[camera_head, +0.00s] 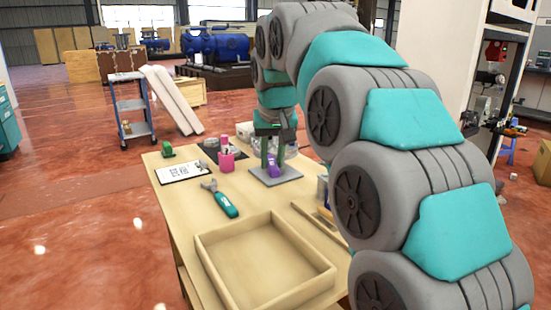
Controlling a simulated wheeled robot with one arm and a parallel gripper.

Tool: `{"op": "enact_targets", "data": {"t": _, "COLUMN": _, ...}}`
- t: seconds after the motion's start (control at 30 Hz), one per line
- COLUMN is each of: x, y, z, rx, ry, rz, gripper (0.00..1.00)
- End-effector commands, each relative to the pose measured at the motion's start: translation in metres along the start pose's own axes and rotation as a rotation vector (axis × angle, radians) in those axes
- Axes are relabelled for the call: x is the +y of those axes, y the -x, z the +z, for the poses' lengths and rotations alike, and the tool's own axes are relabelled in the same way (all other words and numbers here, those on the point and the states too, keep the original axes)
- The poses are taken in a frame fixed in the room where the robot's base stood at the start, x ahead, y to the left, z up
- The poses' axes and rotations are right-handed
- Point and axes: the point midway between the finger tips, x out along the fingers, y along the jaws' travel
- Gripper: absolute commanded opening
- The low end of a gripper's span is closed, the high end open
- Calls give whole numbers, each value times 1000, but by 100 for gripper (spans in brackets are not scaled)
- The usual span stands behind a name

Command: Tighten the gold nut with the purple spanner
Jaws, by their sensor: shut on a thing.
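My gripper (271,156) reaches down over a grey base plate (288,178) at the back right of the table. It is shut on the purple spanner (274,168), which shows as a small purple piece below the fingers, just above or at the plate. I cannot tell whether the spanner touches anything there. I cannot make out the gold nut; it is hidden or too small to see.
A teal-handled spanner (226,205) lies on the table (185,210) left of the plate. A pink cup (227,162), a clipboard (183,172) and a green item (167,150) stand or lie behind it. An empty wooden tray (215,270) is in front.

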Motion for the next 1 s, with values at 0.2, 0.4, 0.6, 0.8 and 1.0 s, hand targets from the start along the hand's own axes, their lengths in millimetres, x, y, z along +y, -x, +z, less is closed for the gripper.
{"op": "enact_targets", "data": {"t": 0.2, "x": 0, "y": 0, "z": 0, "rx": 0, "ry": -4, "rz": 1, "gripper": 0}}
{"op": "enact_targets", "data": {"t": 0.4, "x": -2, "y": 0, "z": 0, "rx": 0, "ry": -14, "rz": 7, "gripper": 0}}
{"op": "enact_targets", "data": {"t": 0.6, "x": -9, "y": -1, "z": -1, "rx": -1, "ry": -65, "rz": 29, "gripper": 0}}
{"op": "enact_targets", "data": {"t": 0.8, "x": -16, "y": -1, "z": -2, "rx": -1, "ry": -116, "rz": 52, "gripper": 0}}
{"op": "enact_targets", "data": {"t": 1.0, "x": -23, "y": -1, "z": -2, "rx": -1, "ry": -166, "rz": 71, "gripper": 0}}
